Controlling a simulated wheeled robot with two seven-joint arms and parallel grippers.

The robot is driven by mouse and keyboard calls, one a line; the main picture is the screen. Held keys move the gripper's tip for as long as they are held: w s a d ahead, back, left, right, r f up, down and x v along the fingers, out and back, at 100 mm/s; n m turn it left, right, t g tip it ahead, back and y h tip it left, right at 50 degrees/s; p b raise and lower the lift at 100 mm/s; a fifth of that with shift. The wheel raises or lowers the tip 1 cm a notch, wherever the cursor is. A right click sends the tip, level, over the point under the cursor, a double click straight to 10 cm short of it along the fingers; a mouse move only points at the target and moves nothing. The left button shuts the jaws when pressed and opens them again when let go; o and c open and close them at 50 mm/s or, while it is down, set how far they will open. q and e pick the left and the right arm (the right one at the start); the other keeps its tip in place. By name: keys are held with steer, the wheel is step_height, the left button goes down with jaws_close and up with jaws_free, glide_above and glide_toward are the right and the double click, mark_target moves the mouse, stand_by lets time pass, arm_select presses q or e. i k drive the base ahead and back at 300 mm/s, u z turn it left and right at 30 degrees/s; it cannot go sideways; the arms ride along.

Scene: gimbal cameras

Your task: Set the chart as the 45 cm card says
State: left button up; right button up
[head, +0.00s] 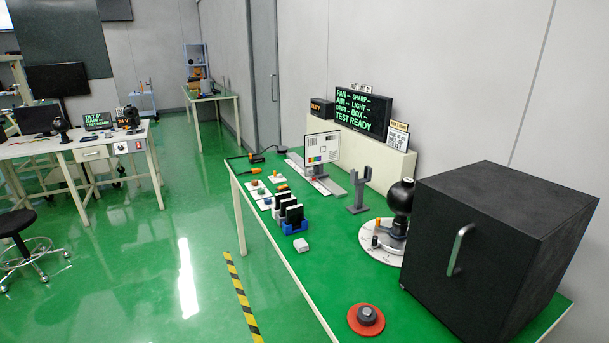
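The chart (322,148), a white board with a dark patch grid and small coloured squares, stands upright on a low base (318,178) near the back of the green table. Another small card (360,87) sits above the black display (362,112). Neither of my grippers is in view.
On the green table (300,268) stand a grey forked stand (358,190), a black ball-shaped camera (400,196) on a round plate, a large black box (490,250), a red-based knob (366,319) and a blue rack (294,226).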

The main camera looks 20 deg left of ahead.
mark_target(321, 147)
steer(key=k, duration=0.35)
steer(key=u, duration=1.75)
steer(key=i, duration=2.8)
steer(key=z, duration=3.3)
